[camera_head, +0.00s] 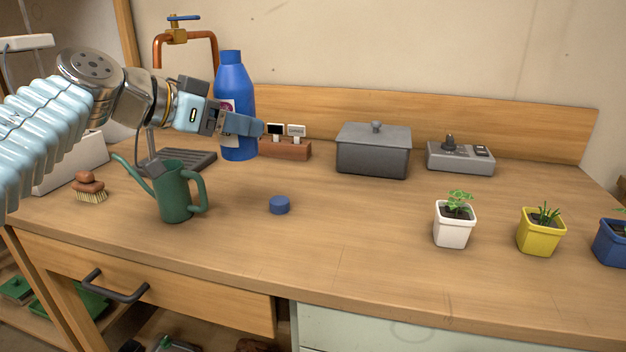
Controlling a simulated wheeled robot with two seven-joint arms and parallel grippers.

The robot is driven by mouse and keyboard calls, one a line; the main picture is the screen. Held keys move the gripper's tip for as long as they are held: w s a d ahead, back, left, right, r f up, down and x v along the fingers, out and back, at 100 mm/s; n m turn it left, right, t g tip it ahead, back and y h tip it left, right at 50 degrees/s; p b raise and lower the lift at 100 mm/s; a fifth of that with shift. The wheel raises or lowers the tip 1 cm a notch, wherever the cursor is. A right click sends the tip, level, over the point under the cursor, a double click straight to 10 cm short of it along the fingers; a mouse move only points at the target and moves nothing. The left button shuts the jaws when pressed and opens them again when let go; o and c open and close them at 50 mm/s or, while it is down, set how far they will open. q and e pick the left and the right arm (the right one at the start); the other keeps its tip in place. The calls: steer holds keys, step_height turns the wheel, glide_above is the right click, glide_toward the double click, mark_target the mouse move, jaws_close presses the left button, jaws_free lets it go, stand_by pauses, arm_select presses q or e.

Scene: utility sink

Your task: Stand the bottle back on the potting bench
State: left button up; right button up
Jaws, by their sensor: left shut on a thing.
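The blue bottle (233,82) is upright, with its neck up and a pale label partly showing on its left side. My left gripper (243,125) reaches in from the left and is shut on the bottle's lower half, its finger covering part of the body. The bottle's base is over the back left of the wooden potting bench (350,225). I cannot tell whether the base touches the top or hangs just above it. A small blue cap (279,205) lies on the bench in front of the bottle. My right gripper is out of view.
A green watering can (175,192) and a brush (89,188) stand front left. Behind the bottle are a copper tap (177,36) and a wooden label holder (290,149). A grey lidded box (373,151) and several potted plants (453,224) are right.

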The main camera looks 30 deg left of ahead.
arm_select(q)
steer(key=w+d+f+b, duration=0.1)
steer(key=w+f, duration=0.3)
steer(key=w+d+f+b, duration=0.1)
steer(key=w+d+f, duration=0.1)
steer(key=w+f, duration=0.2)
steer(key=w+d+f+b, duration=0.1)
steer(key=w+d+f, duration=0.1)
steer(key=w+f, duration=0.2)
steer(key=shift+w+f, duration=0.15)
steer(key=shift+f, duration=0.25)
steer(key=o, duration=1.3)
steer(key=shift+f, duration=0.1)
